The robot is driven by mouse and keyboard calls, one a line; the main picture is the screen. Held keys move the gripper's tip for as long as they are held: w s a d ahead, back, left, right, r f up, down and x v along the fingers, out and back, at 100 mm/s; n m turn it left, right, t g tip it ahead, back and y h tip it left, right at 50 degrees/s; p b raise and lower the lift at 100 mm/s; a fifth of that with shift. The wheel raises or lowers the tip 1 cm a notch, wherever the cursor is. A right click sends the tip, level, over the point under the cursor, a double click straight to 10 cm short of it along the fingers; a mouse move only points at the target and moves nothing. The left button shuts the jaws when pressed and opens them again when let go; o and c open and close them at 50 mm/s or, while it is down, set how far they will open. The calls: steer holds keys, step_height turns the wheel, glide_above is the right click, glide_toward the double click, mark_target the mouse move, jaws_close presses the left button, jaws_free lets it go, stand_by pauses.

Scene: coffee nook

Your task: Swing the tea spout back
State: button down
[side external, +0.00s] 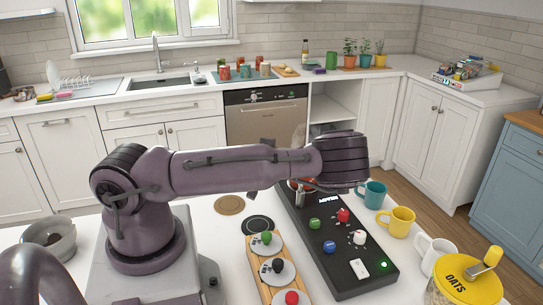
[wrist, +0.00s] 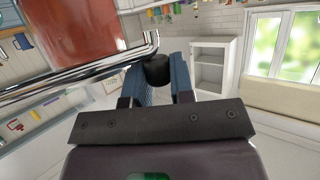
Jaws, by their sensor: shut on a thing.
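The tea spout seems to be the chrome pipe (wrist: 85,78) in the wrist view. It runs in from the left beside a red-brown body (wrist: 80,30) and bends at its right end. A round black knob (wrist: 157,66) sits at that end. My gripper (wrist: 160,78) has its two blue fingers on either side of the knob and is shut on it. In the side view my wrist covers the spout and the fingers. Only a bit of red and metal (side external: 303,185) shows beneath it, at the far end of the black machine (side external: 312,235).
The machine's panel has red, green, blue and white knobs and a lit green light (side external: 383,265). Teal (side external: 373,194), yellow (side external: 398,220) and white mugs (side external: 433,250) stand along its right. An oats jar (side external: 465,280) is front right. A wooden rack (side external: 262,262) with coloured-knobbed items lies left.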

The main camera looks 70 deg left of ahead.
steer(key=shift+w, duration=0.1)
steer(key=c, duration=1)
jaws_free()
steer(key=shift+s+d+r, duration=0.5)
steer(key=shift+d+r, duration=0.1)
steer(key=shift+r, duration=0.9)
steer(key=shift+s+d+r, duration=0.45)
steer(key=shift+d+r, duration=0.2)
steer(key=shift+r, duration=0.8)
steer(key=shift+s+d+r, duration=0.5)
steer(key=shift+d+r, duration=0.1)
steer(key=shift+r, duration=0.9)
